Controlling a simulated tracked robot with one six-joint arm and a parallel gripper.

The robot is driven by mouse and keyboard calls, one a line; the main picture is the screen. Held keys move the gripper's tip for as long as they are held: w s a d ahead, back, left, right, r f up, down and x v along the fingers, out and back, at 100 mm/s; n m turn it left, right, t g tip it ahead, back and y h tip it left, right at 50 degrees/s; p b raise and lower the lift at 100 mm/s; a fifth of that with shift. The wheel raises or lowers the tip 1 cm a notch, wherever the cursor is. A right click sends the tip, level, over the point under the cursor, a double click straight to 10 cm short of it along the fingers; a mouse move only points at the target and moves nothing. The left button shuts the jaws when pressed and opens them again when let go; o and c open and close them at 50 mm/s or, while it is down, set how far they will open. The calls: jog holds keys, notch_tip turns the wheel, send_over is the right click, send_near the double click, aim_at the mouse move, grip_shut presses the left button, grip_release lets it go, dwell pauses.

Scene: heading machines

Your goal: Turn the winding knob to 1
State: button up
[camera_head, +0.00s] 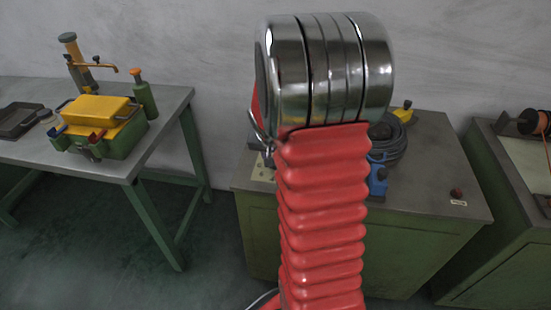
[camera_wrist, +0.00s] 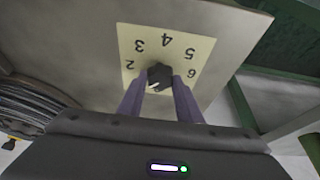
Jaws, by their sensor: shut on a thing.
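The winding knob (camera_wrist: 159,73) is a small black knob on a cream dial plate (camera_wrist: 180,45) in the wrist view. The numbers 2 to 6 show upside down around it; the place where a 1 could be is hidden by a finger. A white mark on the knob points to the lower left, below the 2, toward my left finger. My gripper (camera_wrist: 159,84) has its two purple-grey fingers on either side of the knob, shut on it. In the head view my arm hides the knob; part of the dial plate (camera_head: 261,169) shows at its left.
A bench (camera_head: 165,100) with a yellow and green machine (camera_head: 98,110) stands left, and another cabinet (camera_head: 500,155) right.

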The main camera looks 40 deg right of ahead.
jog(key=shift+w+a, duration=0.1)
jog(key=shift+a, duration=0.1)
jog(key=o, duration=1)
jog(key=shift+d, duration=0.1)
jog(key=shift+o, duration=0.2)
jog(key=shift+r, duration=0.15)
jog(key=v, duration=1.3)
jog(key=shift+a+r, duration=0.15)
jog(key=shift+a, duration=0.05)
